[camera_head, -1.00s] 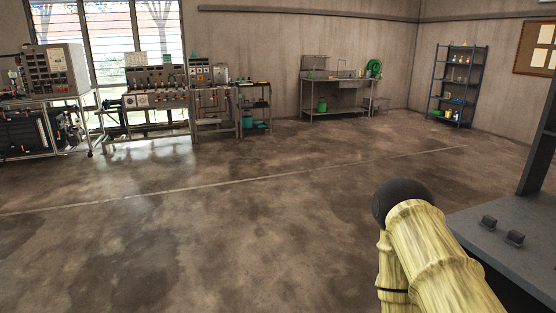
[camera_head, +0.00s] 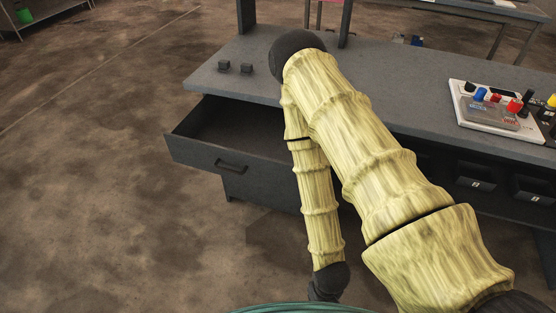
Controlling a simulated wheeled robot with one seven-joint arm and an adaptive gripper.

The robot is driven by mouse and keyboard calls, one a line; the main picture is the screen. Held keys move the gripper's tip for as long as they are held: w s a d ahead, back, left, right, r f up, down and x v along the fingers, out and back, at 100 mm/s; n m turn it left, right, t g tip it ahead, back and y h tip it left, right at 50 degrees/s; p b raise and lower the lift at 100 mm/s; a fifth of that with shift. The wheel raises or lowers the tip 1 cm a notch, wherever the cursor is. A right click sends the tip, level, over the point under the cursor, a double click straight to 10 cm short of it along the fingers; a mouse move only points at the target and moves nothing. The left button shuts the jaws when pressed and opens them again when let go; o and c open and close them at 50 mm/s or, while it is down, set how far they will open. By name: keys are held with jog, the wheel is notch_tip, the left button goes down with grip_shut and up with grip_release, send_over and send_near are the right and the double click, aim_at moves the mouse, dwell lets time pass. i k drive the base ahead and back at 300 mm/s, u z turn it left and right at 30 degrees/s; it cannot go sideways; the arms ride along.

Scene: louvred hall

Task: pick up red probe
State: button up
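I cannot make out a red probe for certain. Small red parts (camera_head: 514,106) show on a white and grey electrical unit (camera_head: 493,117) on the workbench at the right, but I cannot tell whether any is a probe. An open drawer (camera_head: 225,163) sticks out below the bench at the left; the part of its inside that shows looks dark and empty, and my arm covers its right side. My yellow arm is folded across the middle, its dark wrist joint low in the picture. My gripper is not visible.
Bare floor (camera_head: 90,190) lies at the left.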

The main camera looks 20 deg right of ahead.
aim_at(515, 105)
jog(key=z, duration=1.5)
jog(key=i, duration=1.3)
jog(key=z, duration=0.5)
